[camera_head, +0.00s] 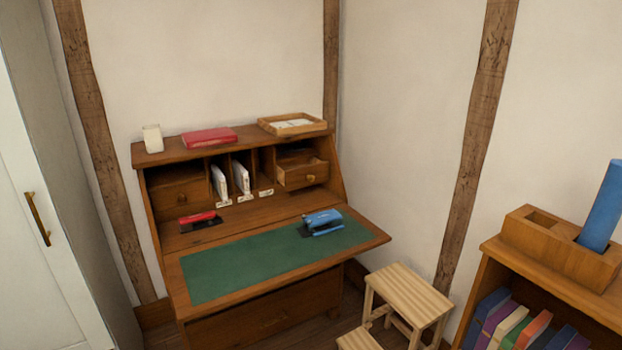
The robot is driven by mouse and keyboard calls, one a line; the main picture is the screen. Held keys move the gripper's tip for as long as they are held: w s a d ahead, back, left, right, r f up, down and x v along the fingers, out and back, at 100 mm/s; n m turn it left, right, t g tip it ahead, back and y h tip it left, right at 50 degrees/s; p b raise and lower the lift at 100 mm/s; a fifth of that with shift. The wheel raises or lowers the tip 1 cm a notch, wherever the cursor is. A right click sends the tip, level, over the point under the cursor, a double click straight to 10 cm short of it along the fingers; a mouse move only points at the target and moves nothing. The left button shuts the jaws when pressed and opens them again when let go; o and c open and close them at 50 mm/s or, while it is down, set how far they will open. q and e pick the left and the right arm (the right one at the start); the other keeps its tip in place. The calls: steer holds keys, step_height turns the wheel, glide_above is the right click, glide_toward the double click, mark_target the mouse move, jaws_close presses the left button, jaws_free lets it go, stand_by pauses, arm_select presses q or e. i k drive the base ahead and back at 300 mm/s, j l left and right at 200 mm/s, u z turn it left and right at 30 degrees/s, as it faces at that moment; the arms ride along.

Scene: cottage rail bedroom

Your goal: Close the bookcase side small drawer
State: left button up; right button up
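A wooden writing desk (290,208) stands against the back wall with its front flap folded down. On its right, the side nearer the bookcase (540,292), a small drawer (296,179) with a round brass knob (311,178) is pulled out. The matching small drawer on the left (178,196) sits flush in its slot. Neither of my grippers shows in this view.
A blue stapler (322,220) and a red-and-black stapler (200,220) lie on the desk. Envelopes stand in the middle slots. A wooden step stool (412,292) stands at the desk's front right. A white wardrobe (40,230) is at the left.

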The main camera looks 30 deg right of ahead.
mark_target(294, 174)
steer(key=i+l, duration=0.2)
steer(key=l, duration=0.15)
steer(key=i+l, duration=0.2)
steer(key=l, duration=0.15)
steer(key=i+l, duration=0.2)
steer(key=l, duration=0.2)
steer(key=u, duration=0.05)
